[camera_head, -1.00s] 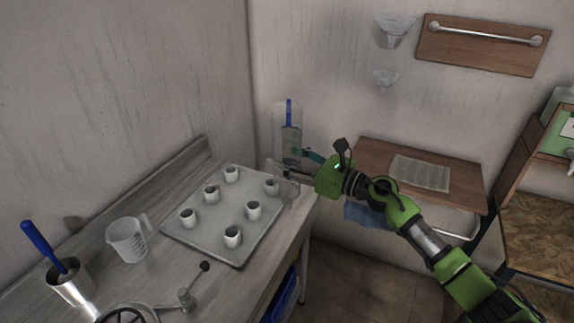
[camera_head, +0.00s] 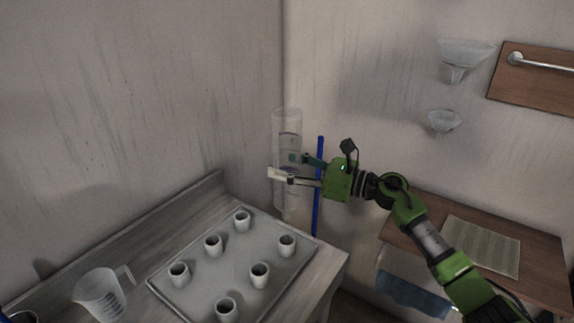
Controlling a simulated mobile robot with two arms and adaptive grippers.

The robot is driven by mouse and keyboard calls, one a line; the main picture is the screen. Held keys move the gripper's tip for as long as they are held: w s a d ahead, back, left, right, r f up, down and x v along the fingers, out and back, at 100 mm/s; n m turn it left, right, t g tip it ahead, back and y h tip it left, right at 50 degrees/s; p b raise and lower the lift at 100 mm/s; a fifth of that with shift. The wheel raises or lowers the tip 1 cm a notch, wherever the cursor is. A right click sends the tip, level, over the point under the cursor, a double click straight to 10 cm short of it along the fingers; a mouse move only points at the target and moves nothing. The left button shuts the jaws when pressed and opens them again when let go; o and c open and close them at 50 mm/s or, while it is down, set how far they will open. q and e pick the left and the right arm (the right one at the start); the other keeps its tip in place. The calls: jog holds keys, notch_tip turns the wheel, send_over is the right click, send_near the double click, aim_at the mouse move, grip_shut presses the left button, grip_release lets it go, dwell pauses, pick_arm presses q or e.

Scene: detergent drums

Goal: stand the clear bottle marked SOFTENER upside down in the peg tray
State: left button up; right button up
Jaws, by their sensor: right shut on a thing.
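A clear, tall bottle (camera_head: 288,122) is held in my right gripper (camera_head: 290,168), whose fingers close on its middle. The bottle looks roughly vertical, in front of the wall corner beyond the far end of the bench. No marking on it is readable, and I cannot tell which end is up. The grey peg tray (camera_head: 203,278) lies on the bench, lower left of the bottle, with several short white cup-like pegs (camera_head: 213,245) standing on it. The bottle appears apart from the tray. My left gripper is out of view.
A clear measuring jug (camera_head: 98,294) stands left of the tray. A blue rod (camera_head: 319,185) shows behind my right gripper. Clear funnels (camera_head: 465,55) hang on the wall. A wooden shelf (camera_head: 540,262) carries a ribbed mat (camera_head: 482,246).

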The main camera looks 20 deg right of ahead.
notch_tip(320, 180, down, 5)
jog(key=shift+w+r+b, duration=0.1)
jog(key=shift+r+b, duration=0.05)
jog(key=shift+b, duration=1)
jog(key=shift+f+b, duration=0.5)
jog(key=shift+f, duration=0.7)
